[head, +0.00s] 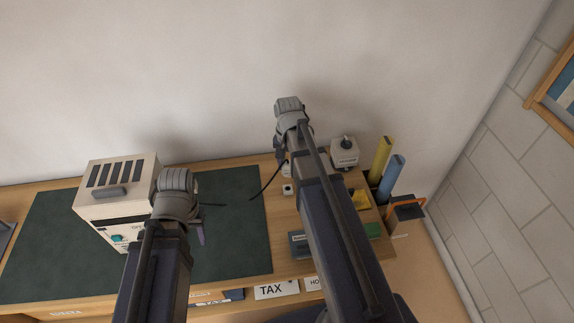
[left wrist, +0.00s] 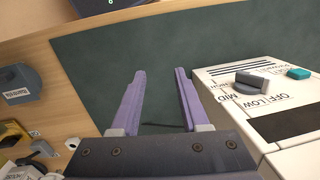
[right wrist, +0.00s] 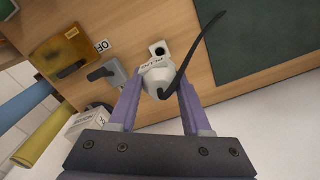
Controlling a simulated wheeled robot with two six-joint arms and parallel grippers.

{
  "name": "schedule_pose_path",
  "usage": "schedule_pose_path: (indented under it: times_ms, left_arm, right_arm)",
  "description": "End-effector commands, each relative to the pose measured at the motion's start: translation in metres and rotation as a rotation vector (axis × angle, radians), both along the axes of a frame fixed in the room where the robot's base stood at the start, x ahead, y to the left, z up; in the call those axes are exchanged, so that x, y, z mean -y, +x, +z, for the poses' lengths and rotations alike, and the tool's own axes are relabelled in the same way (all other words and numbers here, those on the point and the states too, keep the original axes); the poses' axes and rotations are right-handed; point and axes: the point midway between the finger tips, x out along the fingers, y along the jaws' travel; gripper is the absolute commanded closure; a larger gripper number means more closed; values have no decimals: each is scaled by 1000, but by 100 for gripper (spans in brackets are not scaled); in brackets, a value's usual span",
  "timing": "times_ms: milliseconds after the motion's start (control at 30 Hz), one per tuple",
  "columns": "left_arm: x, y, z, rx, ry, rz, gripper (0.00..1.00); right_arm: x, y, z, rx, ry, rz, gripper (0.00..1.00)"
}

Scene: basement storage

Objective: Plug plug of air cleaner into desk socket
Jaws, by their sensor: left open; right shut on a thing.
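The air cleaner (head: 118,190) is a cream box with dark top slots, at the left of the desk; its dial face shows in the left wrist view (right wrist: 0,0) only at the right.THINGS: The air cleaner (head: 118,190) is a cream box with dark top slots on the desk's left part. Its dial side (left wrist: 250,95) shows at the right of the left wrist view. My right gripper (head: 282,158) is shut on the white plug (right wrist: 160,77), whose black cable curves away. A small white block with a dark round hole, apparently the desk socket (right wrist: 159,49), sits on the wood just beyond the plug; the two look apart. It also shows in the head view (head: 288,189). My left gripper (left wrist: 155,80) is open and empty above the green mat, beside the air cleaner.
The green mat (head: 235,240) has free room. Near the socket are a grey fitting (right wrist: 110,73), an amber box (right wrist: 68,55) and a knobbed box (head: 343,154). Yellow and blue rolls (head: 391,176) stand at the desk's right end. A wall rises behind.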

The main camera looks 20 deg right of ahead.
Motion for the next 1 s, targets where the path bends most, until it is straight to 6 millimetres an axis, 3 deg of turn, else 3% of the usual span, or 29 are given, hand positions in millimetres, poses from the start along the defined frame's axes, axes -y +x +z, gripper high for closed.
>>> schedule_pose_path:
  times_ms: [367, 1000]
  left_arm:
    - [0, 0, -9, 0, 0, 0, 55]
    - [0, 0, -58, 0, 0, 0, 55]
  right_arm:
    - [0, 0, -9, 0, 0, 0, 100]
    - [0, 0, -58, 0, 0, 0, 100]
